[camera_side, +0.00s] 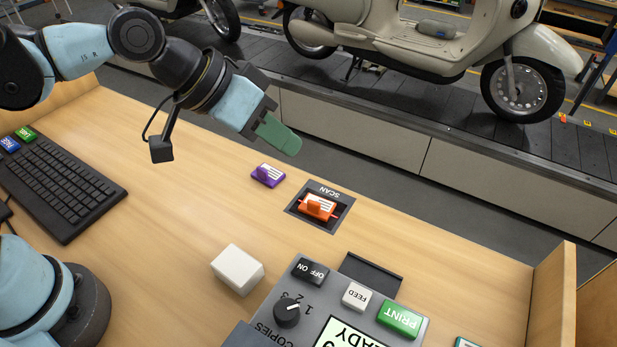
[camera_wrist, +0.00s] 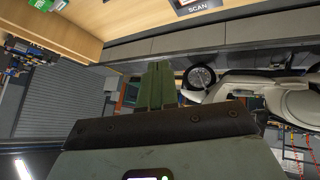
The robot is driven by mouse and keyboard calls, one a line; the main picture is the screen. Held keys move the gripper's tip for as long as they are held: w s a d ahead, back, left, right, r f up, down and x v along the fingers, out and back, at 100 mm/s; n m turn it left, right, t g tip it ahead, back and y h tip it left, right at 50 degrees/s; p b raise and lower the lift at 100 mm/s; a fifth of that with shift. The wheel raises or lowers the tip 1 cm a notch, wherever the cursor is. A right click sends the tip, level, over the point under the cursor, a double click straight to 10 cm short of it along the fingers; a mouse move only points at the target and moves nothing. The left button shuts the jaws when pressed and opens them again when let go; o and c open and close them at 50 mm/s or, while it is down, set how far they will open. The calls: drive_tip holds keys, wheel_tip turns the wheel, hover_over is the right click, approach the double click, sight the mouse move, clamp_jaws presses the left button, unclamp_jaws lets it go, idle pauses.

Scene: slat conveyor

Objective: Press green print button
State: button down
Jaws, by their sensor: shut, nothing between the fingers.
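The green PRINT button (camera_side: 400,319) is on the grey printer panel (camera_side: 376,300) at the lower right of the side view. My gripper (camera_side: 291,147) is up and left of it, above the far edge of the wooden table, well apart from the button. Its green fingers are shut with nothing between them, and they point down and to the right in the side view. In the wrist view the shut fingers (camera_wrist: 158,68) point toward the scooter and conveyor.
Beside PRINT are a white FEED button (camera_side: 356,296), an ON/OFF switch (camera_side: 310,271) and a COPIES knob (camera_side: 287,312). A SCAN recess (camera_side: 336,222) holds an orange tag (camera_side: 319,206). A purple tag (camera_side: 268,174), a white block (camera_side: 237,269) and a keyboard (camera_side: 60,185) lie on the table.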

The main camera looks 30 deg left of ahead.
drive_tip(key=s+d+r+m+g+h, duration=0.1)
drive_tip(key=s+d+m+g+h, duration=0.15)
drive_tip(key=d, duration=0.95)
drive_tip(key=g+h, duration=0.1)
drive_tip(key=g, duration=0.1)
hover_over(393, 314)
drive_tip(key=shift+r+m+t, duration=0.2)
drive_tip(key=shift+m+t, duration=0.05)
drive_tip(key=shift+f, duration=4.4)
drive_tip(key=shift+f, duration=0.15)
drive_tip(key=shift+f, duration=0.25)
